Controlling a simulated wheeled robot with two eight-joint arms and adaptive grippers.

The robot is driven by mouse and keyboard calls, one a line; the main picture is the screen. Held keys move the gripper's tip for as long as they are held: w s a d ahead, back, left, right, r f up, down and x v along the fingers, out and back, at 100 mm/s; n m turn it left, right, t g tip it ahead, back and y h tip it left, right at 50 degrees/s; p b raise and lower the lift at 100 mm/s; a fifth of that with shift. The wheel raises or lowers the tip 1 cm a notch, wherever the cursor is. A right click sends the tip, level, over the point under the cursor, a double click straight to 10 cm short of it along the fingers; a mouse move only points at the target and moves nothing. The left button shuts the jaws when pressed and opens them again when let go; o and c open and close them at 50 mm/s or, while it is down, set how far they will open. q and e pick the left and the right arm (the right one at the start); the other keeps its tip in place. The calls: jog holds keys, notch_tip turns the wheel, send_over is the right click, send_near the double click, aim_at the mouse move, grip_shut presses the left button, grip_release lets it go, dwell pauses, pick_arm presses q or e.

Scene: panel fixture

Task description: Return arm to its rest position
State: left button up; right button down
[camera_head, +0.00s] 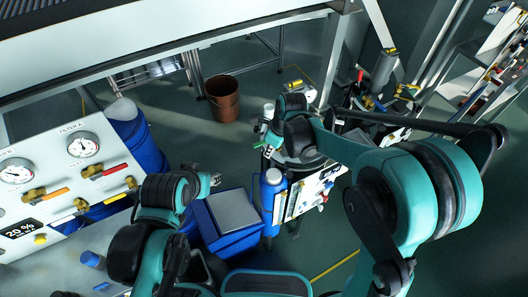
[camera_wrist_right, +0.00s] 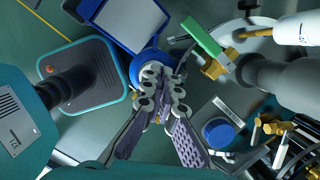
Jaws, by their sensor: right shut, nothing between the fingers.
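My right arm reaches in from the right in the head view, and its gripper (camera_head: 267,149) hangs over the top of a small panel fixture (camera_head: 300,200). In the right wrist view the gripper (camera_wrist_right: 165,92) is shut with nothing between its fingers. A green-handled valve (camera_wrist_right: 205,38) on brass fittings is near it; I cannot tell from the views how far apart they are. My left arm is folded at lower left in the head view, its gripper (camera_head: 213,180) small and pointing right. Its finger opening is too small to read.
A white gauge panel (camera_head: 50,165) with coloured valve handles stands at left. A blue bin (camera_head: 205,238) with a grey lid and a blue cylinder (camera_head: 272,190) stand between the arms. A brown bucket (camera_head: 222,98) is on the floor beyond, beside a table (camera_head: 110,50).

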pick_arm(q)
jog(key=shift+w+d+r+p, duration=0.1)
jog(key=shift+w+r+p, duration=0.15)
jog(key=shift+r+p, duration=0.25)
jog(key=shift+w+d+r+p, duration=0.1)
jog(key=shift+w+r+p, duration=0.1)
jog(key=shift+r+p, duration=0.25)
pick_arm(e)
jog(key=v, duration=0.7)
pick_arm(q)
jog(key=shift+s, duration=0.1)
notch_tip(320, 180, down, 6)
jog(key=b, duration=0.6)
jog(key=shift+r, duration=0.1)
pick_arm(e)
jog(key=s+d+n+t+h, duration=0.1)
jog(key=s+d+n+t, duration=0.2)
jog(key=s+d+n, duration=0.4)
jog(key=s+d+n+t+h, duration=0.1)
jog(key=s+d+n, duration=0.7)
jog(key=n, duration=0.8)
jog(key=d+t, duration=0.1)
jog(key=d, duration=0.2)
jog(key=shift+f+n+t, duration=0.35)
jog(key=shift+n+t, duration=0.05)
